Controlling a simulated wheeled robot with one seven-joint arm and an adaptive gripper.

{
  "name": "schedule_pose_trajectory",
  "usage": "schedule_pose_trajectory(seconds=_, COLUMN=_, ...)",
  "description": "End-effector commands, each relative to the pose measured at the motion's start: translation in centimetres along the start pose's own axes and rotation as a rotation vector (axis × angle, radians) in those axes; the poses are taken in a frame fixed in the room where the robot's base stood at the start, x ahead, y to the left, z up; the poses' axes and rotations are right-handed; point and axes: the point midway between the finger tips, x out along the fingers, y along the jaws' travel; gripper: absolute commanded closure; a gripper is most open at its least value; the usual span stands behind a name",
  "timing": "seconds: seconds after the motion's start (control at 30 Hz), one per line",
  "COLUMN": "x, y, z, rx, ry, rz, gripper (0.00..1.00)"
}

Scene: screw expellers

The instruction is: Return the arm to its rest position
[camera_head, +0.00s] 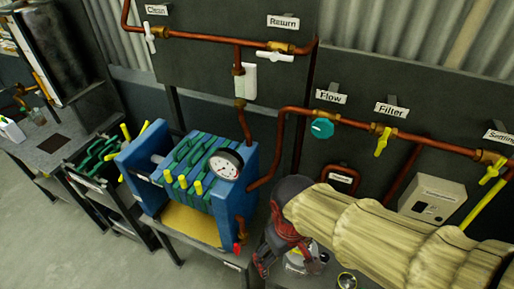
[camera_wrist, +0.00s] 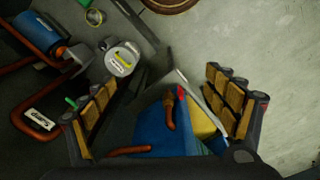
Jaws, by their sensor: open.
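My arm reaches in from the right of the head view in a tan ribbed sleeve. My gripper (camera_head: 285,245) hangs at its end, beside the right side of the blue filter press (camera_head: 237,200). In the wrist view my gripper (camera_wrist: 170,115) has its two padded fingers spread wide apart, with nothing held between them. The blue press body (camera_wrist: 150,130), with a copper pipe and a red part, shows below and beyond the gap between the fingers.
Copper pipes run along the wall, with a teal Flow valve (camera_head: 322,128) and a yellow Filter valve (camera_head: 383,141). A grey box (camera_head: 432,200) stands behind my arm. A round lidded container (camera_wrist: 122,59) is left of the fingers. Bare floor (camera_head: 60,230) lies at left.

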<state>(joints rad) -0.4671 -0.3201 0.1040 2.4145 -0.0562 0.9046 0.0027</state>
Motion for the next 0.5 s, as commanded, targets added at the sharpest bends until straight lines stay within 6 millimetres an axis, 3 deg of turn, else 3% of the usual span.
schedule_pose_trajectory(seconds=0.1, x=-3.4, y=2.5, z=0.8, rx=0.138, ry=0.127, rz=-0.016, gripper=0.14)
schedule_pose_trajectory(seconds=0.4, x=-10.9, y=9.0, z=4.0, rx=0.406, ry=0.397, rz=0.053, gripper=0.14)
schedule_pose_trajectory(seconds=0.5, x=-12.0, y=10.3, z=4.8, rx=0.460, ry=0.433, rz=0.077, gripper=0.14)
